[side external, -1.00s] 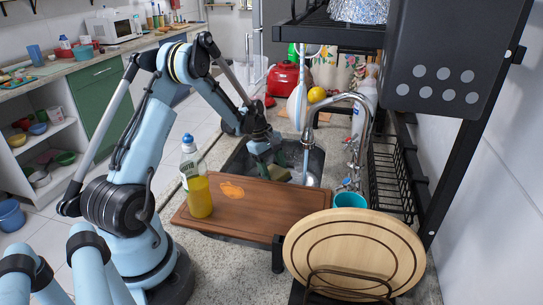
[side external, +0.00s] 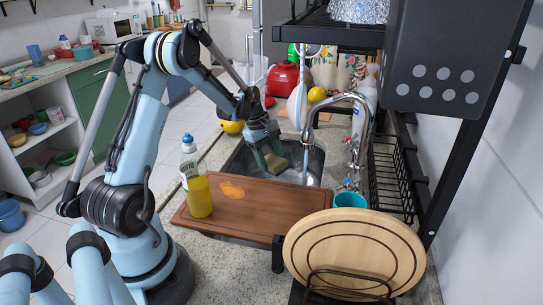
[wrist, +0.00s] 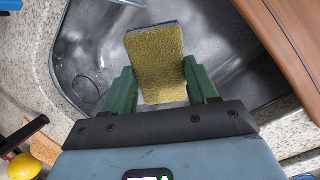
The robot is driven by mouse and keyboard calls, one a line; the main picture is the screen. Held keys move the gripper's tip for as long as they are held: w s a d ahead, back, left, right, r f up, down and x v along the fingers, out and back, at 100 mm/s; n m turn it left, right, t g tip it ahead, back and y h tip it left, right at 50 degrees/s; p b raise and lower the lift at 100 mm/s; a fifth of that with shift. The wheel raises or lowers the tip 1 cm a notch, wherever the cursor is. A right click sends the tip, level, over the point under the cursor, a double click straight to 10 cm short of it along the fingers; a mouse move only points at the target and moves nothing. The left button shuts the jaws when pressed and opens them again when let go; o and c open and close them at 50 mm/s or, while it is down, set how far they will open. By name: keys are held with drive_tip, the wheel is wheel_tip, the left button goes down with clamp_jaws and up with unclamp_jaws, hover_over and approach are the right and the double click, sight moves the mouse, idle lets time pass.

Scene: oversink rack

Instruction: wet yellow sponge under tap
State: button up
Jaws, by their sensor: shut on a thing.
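My gripper (side external: 266,155) has green fingers shut on the yellow sponge (side external: 278,163) and holds it above the sink (side external: 248,163). In the wrist view, the sponge (wrist: 156,60) sticks out past the fingers (wrist: 160,88), its yellow face towards the camera and a thin dark edge at its far end. The curved metal tap (side external: 337,97) stands at the right of the sink. A pale stream (side external: 305,165) appears to fall from its spout, to the right of the sponge. The sponge looks apart from this stream.
A wooden cutting board (side external: 255,207) covers the near part of the sink, with a yellow soap bottle (side external: 198,190) at its left end. A teal cup (side external: 350,200) and a black wire rack (side external: 390,180) stand right. A round wooden board (side external: 355,250) is in front.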

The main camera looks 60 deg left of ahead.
drive_tip(key=shift+v, duration=3.9)
drive_tip(key=shift+w+d, duration=0.1)
